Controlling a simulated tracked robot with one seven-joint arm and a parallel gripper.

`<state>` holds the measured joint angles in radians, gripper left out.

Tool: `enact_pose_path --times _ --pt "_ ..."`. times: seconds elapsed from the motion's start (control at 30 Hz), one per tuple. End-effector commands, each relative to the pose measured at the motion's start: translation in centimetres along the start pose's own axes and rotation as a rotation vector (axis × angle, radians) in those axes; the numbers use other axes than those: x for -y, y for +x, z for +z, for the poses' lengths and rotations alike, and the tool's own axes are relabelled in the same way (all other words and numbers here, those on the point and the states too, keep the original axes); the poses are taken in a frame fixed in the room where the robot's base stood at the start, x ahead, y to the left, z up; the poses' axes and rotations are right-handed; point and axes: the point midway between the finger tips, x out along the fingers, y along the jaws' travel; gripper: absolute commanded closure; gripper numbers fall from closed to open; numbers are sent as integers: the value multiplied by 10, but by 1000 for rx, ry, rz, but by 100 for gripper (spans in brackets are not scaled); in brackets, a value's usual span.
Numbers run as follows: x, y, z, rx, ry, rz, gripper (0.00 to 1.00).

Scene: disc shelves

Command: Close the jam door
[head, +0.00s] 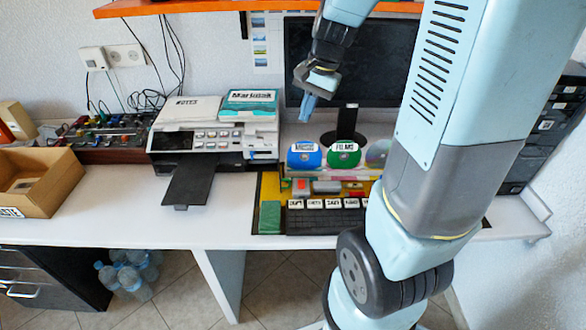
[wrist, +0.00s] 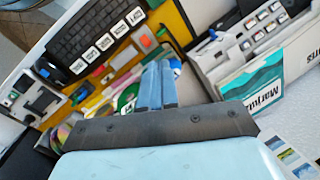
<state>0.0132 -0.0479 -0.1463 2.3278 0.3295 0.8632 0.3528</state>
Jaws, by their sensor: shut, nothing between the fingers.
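The printer (head: 212,142) stands on the white desk left of the monitor, its front facing the room. The printer also shows, turned, at the upper right of the wrist view (wrist: 242,42). My gripper (head: 308,107) is in the air right of the printer, in front of the monitor and above the disc stands, apart from the flap. Its blue fingers (wrist: 157,85) are together and empty. The flap is not recognisable in the wrist view.
A teal-and-white box (head: 248,101) lies on the printer. A cardboard box (head: 38,180) stands at the left. The blue (head: 304,154) and green (head: 343,154) disc stands are below my gripper, behind a keyboard (head: 325,221). An orange shelf (head: 160,7) runs overhead. Desk left of the flap is clear.

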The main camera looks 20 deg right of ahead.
Motion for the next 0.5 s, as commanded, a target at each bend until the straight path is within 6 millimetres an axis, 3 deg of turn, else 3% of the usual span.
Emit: enact_pose_path --times 0.3,0.5 --pt "0 79 -48 127 308 55 100" --pt "-6 117 -67 170 454 88 100"
